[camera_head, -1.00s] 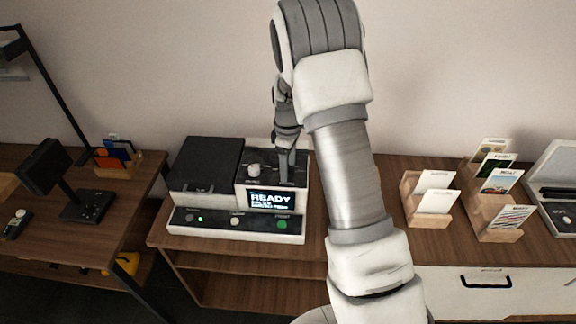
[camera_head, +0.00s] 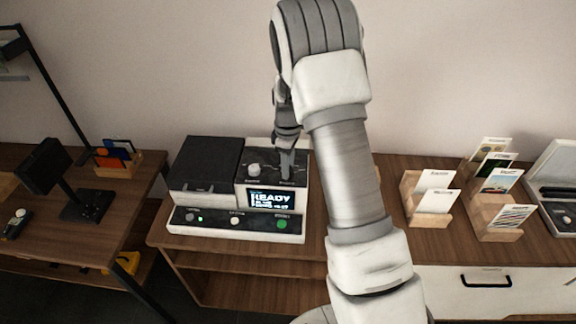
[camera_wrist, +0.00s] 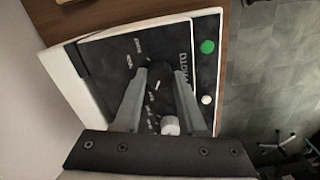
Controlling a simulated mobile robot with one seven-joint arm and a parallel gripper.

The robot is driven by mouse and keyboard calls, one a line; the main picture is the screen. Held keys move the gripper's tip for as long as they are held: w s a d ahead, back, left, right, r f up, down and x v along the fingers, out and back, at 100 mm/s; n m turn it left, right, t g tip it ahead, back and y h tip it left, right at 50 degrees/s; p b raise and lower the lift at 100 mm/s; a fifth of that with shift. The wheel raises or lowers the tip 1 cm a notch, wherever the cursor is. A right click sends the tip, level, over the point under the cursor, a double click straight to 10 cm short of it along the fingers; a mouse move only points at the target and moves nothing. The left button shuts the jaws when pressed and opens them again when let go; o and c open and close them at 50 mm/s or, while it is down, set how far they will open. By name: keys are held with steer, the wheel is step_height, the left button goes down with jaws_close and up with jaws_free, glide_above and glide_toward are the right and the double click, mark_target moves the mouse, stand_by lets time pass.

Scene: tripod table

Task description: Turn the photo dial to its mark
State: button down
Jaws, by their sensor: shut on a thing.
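The photo dial (camera_wrist: 157,84) is a small dark knob with a white pointer line in the wrist view. It sits on the dark top panel of a white-and-black machine (camera_head: 207,225). My gripper (camera_wrist: 160,73) is shut on the dial, with one finger on each side of it. Small white labels lie around the dial; they are too blurred to read, and I cannot tell which one the pointer meets. In the head view my gripper (camera_head: 287,177) points down onto the panel and hides the dial. The machine's screen (camera_head: 270,200) reads READY above smaller lines.
A white knob (camera_head: 254,169) stands on the same panel, close to my gripper. A green button (camera_head: 282,224) is on the machine's front strip. Wooden card holders (camera_head: 422,205) stand to the right, and a black stand (camera_head: 83,207) is on the table to the left.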

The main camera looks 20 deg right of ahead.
steer(key=shift+m, duration=0.3)
steer(key=m+b, duration=0.1)
steer(key=m, duration=0.2)
steer(key=shift+m+b, duration=0.45)
steer(key=shift+m, duration=1.55)
steer(key=shift+c, duration=2.4)
jaws_free()
steer(key=shift+r, duration=0.1)
